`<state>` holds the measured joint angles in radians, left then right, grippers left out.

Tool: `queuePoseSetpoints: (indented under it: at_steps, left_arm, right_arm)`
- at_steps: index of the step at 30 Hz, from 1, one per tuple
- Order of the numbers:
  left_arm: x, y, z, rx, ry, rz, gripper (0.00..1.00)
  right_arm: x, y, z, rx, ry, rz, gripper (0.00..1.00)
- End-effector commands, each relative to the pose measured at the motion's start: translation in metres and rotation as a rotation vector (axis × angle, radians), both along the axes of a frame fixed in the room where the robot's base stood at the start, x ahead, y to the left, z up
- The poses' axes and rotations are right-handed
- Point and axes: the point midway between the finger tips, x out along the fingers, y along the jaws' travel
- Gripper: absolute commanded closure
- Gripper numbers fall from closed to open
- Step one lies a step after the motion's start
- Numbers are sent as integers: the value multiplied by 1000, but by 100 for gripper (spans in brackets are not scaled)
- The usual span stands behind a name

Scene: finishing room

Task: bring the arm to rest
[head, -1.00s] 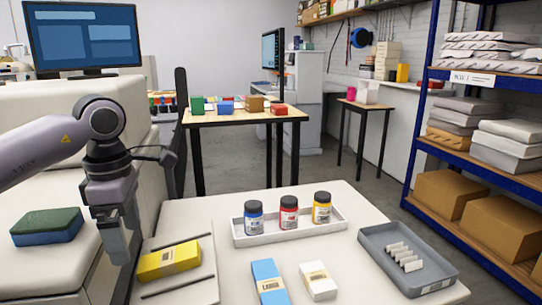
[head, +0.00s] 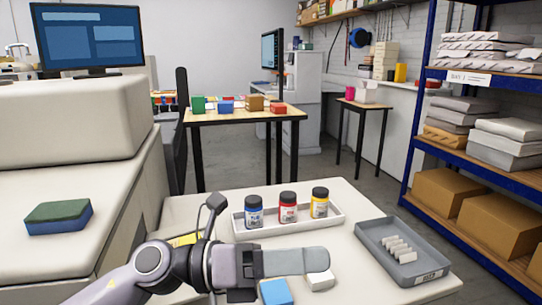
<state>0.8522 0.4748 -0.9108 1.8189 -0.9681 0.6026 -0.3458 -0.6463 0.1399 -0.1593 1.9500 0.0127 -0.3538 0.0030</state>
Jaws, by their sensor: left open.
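My left arm (head: 160,262) comes in from the bottom left and lies across the front of the white table. My left gripper (head: 316,261) points to the right, open, with nothing seen in it. It is seen side on, so the gap between its fingers is hard to make out. It appears in front of a blue box (head: 276,292) and a white box (head: 321,280), partly covering both. A yellow box (head: 184,240) is mostly hidden behind the arm. My right gripper is not in view.
A white tray (head: 268,231) holds blue, red and yellow-labelled jars. A grey tray (head: 441,266) with several small white pieces stands at the right. A green-and-blue sponge (head: 58,217) lies on the white surface at left. A blue-framed shelf (head: 450,150) stands at right.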

Motion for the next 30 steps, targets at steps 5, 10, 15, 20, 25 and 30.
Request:
queuePoseSetpoints:
  at_steps: [5, 10, 15, 20, 25, 30]
  left_arm:
    - [17, 18, 25, -355, 337, 192, 11]
    - [47, 64, 15, -642, 691, 412, 11]
    - [66, 122, -33, -877, 1066, 660, 11]
    - [58, 175, -106, -1048, 1425, 922, 11]
    - [16, 219, -187, -1163, 1778, 1208, 11]
    - [-47, 247, -250, -1214, 2071, 1481, 11]
  right_arm:
    - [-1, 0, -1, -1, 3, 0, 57]
    - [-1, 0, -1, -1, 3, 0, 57]
    - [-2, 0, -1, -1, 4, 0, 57]
    - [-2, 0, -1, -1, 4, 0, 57]
    - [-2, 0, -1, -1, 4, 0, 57]
    - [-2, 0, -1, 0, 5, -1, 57]
